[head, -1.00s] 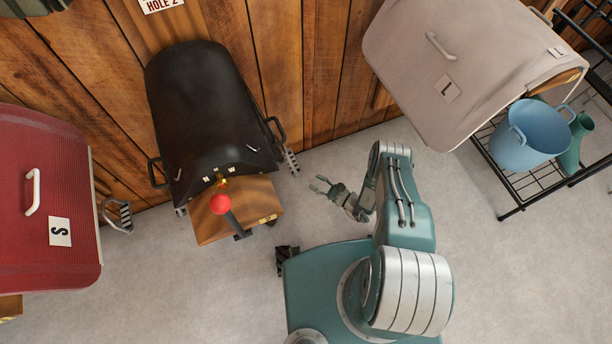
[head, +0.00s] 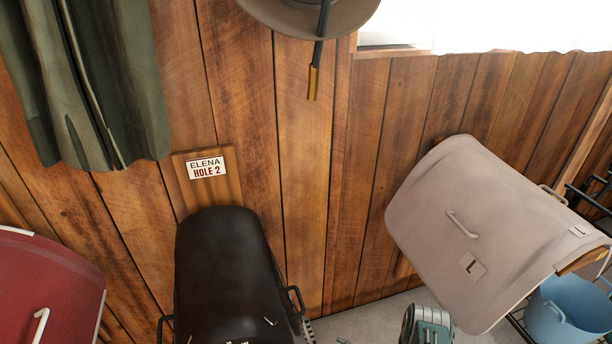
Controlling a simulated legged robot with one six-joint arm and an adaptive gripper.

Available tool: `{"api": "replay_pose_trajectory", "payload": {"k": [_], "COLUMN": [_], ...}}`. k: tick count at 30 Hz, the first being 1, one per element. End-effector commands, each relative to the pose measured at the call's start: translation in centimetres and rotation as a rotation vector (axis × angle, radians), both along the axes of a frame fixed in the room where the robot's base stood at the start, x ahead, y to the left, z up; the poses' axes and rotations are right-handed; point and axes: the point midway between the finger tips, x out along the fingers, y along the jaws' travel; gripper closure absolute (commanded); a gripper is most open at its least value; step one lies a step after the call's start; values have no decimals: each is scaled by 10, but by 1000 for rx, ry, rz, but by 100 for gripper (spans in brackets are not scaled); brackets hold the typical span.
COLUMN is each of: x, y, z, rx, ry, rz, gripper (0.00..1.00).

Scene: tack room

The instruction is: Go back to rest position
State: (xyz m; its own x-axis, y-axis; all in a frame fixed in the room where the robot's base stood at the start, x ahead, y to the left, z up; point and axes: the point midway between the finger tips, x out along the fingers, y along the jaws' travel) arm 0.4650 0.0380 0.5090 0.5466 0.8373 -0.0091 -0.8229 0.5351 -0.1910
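My gripper (head: 342,341) is almost wholly cut off by the bottom edge. At most a small sliver of a fingertip shows, too little to tell its opening or whether it holds anything.
A black saddle-shaped cover (head: 225,275) is left of my arm, under an "ELENA HOLE 2" sign (head: 206,168). A red cover (head: 50,285) is at far left. The beige cover (head: 490,225) and blue bucket (head: 562,312) are at right. A jacket (head: 85,80) and hat (head: 310,15) hang above.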

Motion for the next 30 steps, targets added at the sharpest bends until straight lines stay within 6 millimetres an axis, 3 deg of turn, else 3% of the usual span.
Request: {"api": "replay_pose_trajectory", "payload": {"k": [1,6,13,20,30], "x": [14,40,58,59,34], "y": [1,5,14,22,29], "z": [21,82,165,246,353], "rx": [-20,-89,-205,-344,-588], "ry": [-23,-80,-156,-237,-360], "rz": [43,188,372,542,762], "gripper": [50,50,50,50,50]}}
